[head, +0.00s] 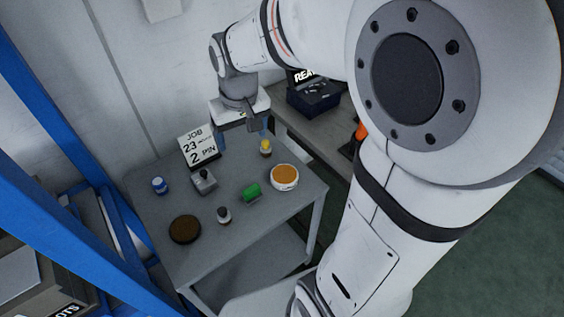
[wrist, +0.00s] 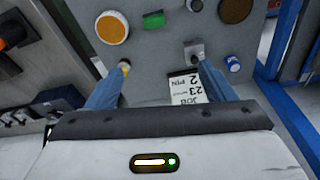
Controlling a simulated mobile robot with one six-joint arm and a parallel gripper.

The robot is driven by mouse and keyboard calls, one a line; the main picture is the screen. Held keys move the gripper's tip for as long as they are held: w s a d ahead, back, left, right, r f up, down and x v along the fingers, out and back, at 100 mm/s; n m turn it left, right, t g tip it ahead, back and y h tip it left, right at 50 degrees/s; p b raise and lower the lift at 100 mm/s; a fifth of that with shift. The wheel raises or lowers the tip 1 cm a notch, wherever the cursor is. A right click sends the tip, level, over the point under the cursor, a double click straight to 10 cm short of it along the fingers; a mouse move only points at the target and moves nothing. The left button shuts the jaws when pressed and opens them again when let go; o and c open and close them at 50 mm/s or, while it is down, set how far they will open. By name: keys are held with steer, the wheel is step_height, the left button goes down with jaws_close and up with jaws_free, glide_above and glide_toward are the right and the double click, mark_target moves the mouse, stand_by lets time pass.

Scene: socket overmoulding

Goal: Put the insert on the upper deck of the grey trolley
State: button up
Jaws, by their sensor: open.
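The grey trolley's upper deck (head: 215,235) holds several small items. A small grey metal block with a knob on top (head: 204,181) stands near its middle and may be the insert; I cannot tell for sure. It also shows in the wrist view (wrist: 195,50), by the right fingertip. My gripper (head: 241,130) is above the deck's back edge, near the job card (head: 198,147). In the wrist view my gripper (wrist: 160,66) has its blue fingers wide apart, with only bare deck between the tips. A yellow-topped piece (wrist: 124,66) appears by the left fingertip.
The deck also carries a blue-and-white jar (head: 159,185), a brown disc (head: 185,229), a small dark-bodied bottle (head: 224,215), a green piece (head: 252,193) and an orange-topped round tub (head: 284,177). A bench (head: 310,135) adjoins behind. Blue rack posts (head: 60,110) stand at left.

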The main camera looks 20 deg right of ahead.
steer(key=s+d+r+m+t, duration=0.1)
steer(key=s+d, duration=0.3)
steer(key=s, duration=0.9)
steer(key=shift+d+r, duration=0.2)
steer(key=shift+r, duration=0.1)
steer(key=shift+w, duration=0.15)
steer(key=shift+c, duration=0.5)
